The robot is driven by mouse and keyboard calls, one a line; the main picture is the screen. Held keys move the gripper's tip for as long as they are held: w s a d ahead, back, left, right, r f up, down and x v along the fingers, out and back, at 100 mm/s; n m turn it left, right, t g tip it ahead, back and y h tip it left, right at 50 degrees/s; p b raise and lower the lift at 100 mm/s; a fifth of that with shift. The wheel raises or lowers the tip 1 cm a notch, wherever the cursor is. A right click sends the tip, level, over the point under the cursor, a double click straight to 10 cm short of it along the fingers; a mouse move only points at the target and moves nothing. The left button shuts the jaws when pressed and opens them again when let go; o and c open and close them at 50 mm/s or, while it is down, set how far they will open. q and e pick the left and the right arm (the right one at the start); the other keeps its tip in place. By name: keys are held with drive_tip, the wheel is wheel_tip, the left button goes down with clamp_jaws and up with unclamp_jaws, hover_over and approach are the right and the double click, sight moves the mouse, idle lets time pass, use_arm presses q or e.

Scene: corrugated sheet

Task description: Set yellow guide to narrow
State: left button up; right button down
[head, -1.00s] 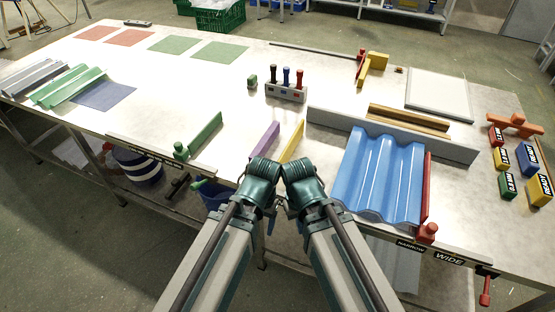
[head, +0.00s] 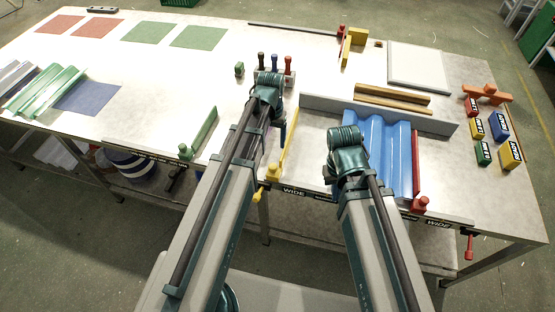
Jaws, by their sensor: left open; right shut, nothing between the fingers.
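The yellow guide (head: 289,137) is a thin bar running back from the table's front edge. Its yellow knob (head: 272,172) is at the front, left of a WIDE label (head: 293,191). A yellow handle (head: 258,195) hangs below. My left gripper (head: 282,130) is open above the table, close to the guide's left side; its wrist hides part of its fingers. My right gripper (head: 334,186) is shut and empty over the front left of the blue corrugated sheet (head: 377,135); its fingers are mostly hidden. A bare gap separates the yellow guide from the sheet.
A red guide (head: 415,165) stands along the sheet's right side, and a grey fence (head: 330,107) behind it. A tool block with coloured handles (head: 288,66) is behind my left wrist. A green guide (head: 204,130) stands to the left. The table's middle left is clear.

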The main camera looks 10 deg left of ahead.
sight(273, 166)
use_arm(q)
wheel_tip(273, 166, down, 14)
drive_tip(key=b, duration=1.4)
drive_tip(key=shift+r, duration=0.1)
drive_tip(key=shift+c, duration=0.4)
clamp_jaws()
idle(0.3)
